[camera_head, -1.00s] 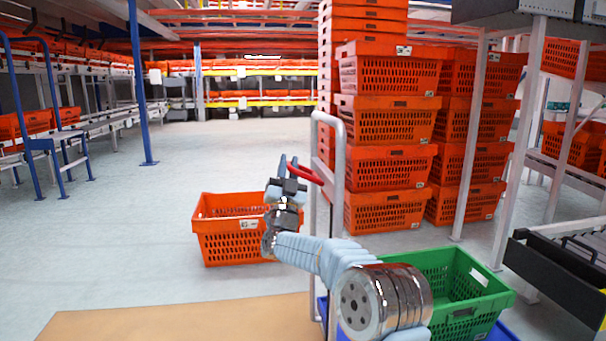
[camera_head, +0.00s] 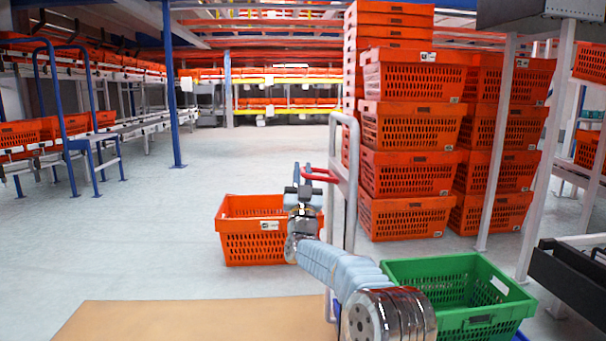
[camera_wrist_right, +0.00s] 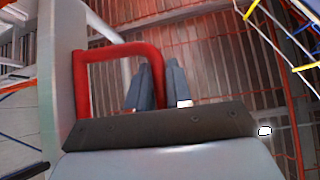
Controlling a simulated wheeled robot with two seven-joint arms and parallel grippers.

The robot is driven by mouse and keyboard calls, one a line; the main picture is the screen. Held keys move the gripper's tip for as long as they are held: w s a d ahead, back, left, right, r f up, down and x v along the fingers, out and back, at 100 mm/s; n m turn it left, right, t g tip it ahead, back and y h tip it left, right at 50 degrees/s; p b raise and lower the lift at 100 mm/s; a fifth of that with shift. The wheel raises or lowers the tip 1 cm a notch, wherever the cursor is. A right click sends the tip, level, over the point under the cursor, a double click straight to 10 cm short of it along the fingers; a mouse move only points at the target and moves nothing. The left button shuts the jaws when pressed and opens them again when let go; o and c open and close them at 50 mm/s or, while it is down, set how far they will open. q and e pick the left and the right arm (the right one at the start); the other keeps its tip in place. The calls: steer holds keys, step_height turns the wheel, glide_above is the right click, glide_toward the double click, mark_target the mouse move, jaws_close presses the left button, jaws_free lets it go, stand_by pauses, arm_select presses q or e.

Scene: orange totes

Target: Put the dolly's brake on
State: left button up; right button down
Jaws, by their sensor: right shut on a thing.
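The dolly has a tall grey metal push frame (camera_head: 350,150) with a red brake lever (camera_head: 319,176) near its left upright. A little of its blue base (camera_head: 520,337) shows under a green tote. My right gripper (camera_head: 303,173) is at the red lever, with the arm reaching forward from the lower right. In the right wrist view, the lever (camera_wrist_right: 84,90) is a red loop beside a grey post. One of its bars runs between the two fingers (camera_wrist_right: 158,85), and they are shut on it. My left gripper is out of view.
The green tote (camera_head: 466,320) sits on the dolly. An orange tote (camera_head: 252,240) stands on the floor behind my gripper. Tall stacks of orange totes (camera_head: 405,175) stand right of the frame. A tan surface (camera_head: 190,320) is in front. The floor at left is open.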

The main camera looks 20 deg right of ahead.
steer(key=shift+f, duration=0.1)
steer(key=c, duration=1.1)
jaws_free()
steer(key=shift+s+a+f, duration=0.1)
steer(key=shift+s+f, duration=0.2)
steer(key=shift+f, duration=0.05)
steer(key=b+v, duration=0.1)
steer(key=v, duration=1.1)
steer(key=shift+s+f+b, duration=0.3)
steer(key=shift+b, duration=0.05)
